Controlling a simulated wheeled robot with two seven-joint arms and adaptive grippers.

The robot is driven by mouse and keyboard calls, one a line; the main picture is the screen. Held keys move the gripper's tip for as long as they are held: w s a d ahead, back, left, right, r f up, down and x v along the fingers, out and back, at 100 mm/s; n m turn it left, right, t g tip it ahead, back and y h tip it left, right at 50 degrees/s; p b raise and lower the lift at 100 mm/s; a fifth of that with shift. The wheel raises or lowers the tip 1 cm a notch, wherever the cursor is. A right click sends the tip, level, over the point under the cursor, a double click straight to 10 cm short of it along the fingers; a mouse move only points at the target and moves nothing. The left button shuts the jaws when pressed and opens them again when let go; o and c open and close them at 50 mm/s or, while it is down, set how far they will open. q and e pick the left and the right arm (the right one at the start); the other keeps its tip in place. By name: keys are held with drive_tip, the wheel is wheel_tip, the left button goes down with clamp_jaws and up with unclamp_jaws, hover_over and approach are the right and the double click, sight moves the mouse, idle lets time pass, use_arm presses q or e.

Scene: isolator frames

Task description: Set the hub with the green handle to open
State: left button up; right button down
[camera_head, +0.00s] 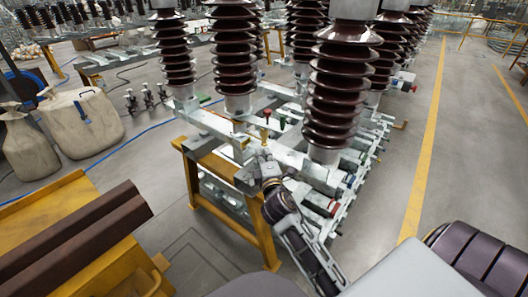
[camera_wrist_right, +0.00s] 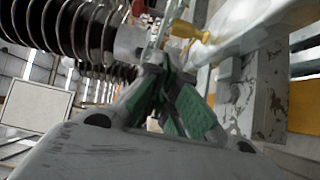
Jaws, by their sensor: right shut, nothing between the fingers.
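Isolator frames carry brown ribbed insulators (camera_head: 334,95) on grey metal beams. A small green part (camera_head: 282,122) shows on the near frame, just right of an upright red handle (camera_head: 267,115); I cannot tell whether it is the green handle, nor its hub's setting. My right gripper (camera_head: 263,153) is shut and empty at the near frame's front beam, below the red handle. In the right wrist view, its green-padded fingers (camera_wrist_right: 166,88) are together, close below a yellow handle (camera_wrist_right: 188,30). A red part (camera_wrist_right: 138,8) shows above. My left gripper is not in view.
A yellow stand (camera_head: 263,232) supports the near frame. Grey floor is open at right, beside a yellow line (camera_head: 424,150).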

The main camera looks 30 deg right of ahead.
sight(263, 127)
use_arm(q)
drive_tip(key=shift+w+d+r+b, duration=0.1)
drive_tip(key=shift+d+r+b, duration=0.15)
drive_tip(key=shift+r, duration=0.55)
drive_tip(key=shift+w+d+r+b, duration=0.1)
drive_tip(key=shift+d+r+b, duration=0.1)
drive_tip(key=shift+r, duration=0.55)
use_arm(e)
drive_tip(key=shift+s+d+x, duration=0.15)
drive_tip(key=shift+d+x, duration=0.3)
drive_tip(key=shift+x, duration=1.55)
drive_tip(key=shift+s+d+x, duration=0.15)
drive_tip(key=shift+d+x, duration=0.35)
drive_tip(key=shift+x, duration=1.55)
drive_tip(key=shift+s+d+x, duration=0.2)
drive_tip(key=shift+d+x, duration=0.25)
drive_tip(key=shift+x, duration=1.55)
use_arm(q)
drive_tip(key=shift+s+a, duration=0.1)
